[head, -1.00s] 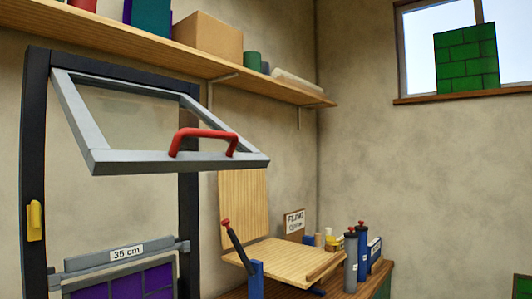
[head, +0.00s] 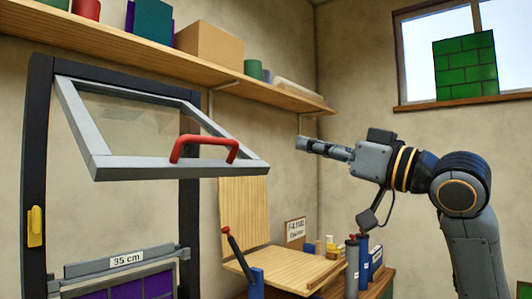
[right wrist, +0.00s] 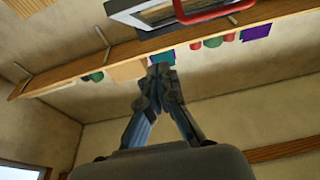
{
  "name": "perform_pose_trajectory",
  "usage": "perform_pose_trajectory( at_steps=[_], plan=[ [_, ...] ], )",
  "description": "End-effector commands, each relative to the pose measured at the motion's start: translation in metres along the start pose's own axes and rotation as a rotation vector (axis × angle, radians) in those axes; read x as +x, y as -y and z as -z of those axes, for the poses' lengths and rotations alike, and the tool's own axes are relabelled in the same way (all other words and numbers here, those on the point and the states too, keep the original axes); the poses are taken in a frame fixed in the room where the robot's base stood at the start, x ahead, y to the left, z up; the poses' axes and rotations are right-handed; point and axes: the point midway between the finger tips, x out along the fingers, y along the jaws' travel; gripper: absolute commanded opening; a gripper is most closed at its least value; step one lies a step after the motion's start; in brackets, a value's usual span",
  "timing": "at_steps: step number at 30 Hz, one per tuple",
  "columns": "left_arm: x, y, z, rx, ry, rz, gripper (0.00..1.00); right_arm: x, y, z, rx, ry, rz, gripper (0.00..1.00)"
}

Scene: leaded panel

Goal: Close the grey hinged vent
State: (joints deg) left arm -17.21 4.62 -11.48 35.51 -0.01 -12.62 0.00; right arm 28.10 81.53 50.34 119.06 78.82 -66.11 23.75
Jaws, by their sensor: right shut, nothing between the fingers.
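The grey hinged vent (head: 115,168) is tilted open, hinged at the top of a dark upright frame (head: 38,150) and swung out toward me. A red handle (head: 204,143) sits on its lower bar. My right gripper (head: 302,143) is to the right of the vent, pointing left, shut and empty, with a gap between it and the vent. In the right wrist view the shut fingers (right wrist: 161,68) point up toward the vent (right wrist: 135,12) and its red handle (right wrist: 205,12), apart from both. My left gripper is not in view.
A wooden shelf (head: 180,60) with boxes and jars runs above the vent. Below stand a panel labelled 35 cm (head: 125,260), a wooden board (head: 285,268) and blue-grey bottles (head: 352,265). A yellow latch (head: 35,227) is on the frame. The air between gripper and vent is clear.

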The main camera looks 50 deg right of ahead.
Motion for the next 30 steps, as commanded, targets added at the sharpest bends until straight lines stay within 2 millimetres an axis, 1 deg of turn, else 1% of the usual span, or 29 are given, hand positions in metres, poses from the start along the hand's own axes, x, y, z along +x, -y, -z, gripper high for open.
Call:
perform_pose_trajectory(
  at_steps=[1,9,12,13,15,18,24,30],
  plan=[
    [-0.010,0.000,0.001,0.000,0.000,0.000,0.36,0.011,0.000,0.003,0.000,0.006,0.001,0.00],
    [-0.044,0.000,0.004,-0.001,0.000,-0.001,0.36,0.070,-0.001,0.005,-0.002,0.007,-0.001,0.00],
    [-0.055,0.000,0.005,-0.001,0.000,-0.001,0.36,0.090,0.000,0.004,-0.002,0.007,0.000,0.00],
    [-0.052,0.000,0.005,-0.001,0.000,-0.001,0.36,0.089,-0.001,-0.007,0.005,0.006,0.002,0.00],
    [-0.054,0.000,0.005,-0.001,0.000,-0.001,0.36,0.090,0.000,-0.018,0.005,0.004,0.002,0.00],
    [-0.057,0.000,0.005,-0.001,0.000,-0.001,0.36,0.093,-0.001,-0.029,0.003,0.002,0.002,0.00],
    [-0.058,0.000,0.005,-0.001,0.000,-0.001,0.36,0.094,-0.001,-0.039,0.001,0.000,0.000,0.00],
    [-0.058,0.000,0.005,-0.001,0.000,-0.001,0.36,0.094,-0.001,-0.039,0.000,0.000,0.000,0.00]
  ],
)
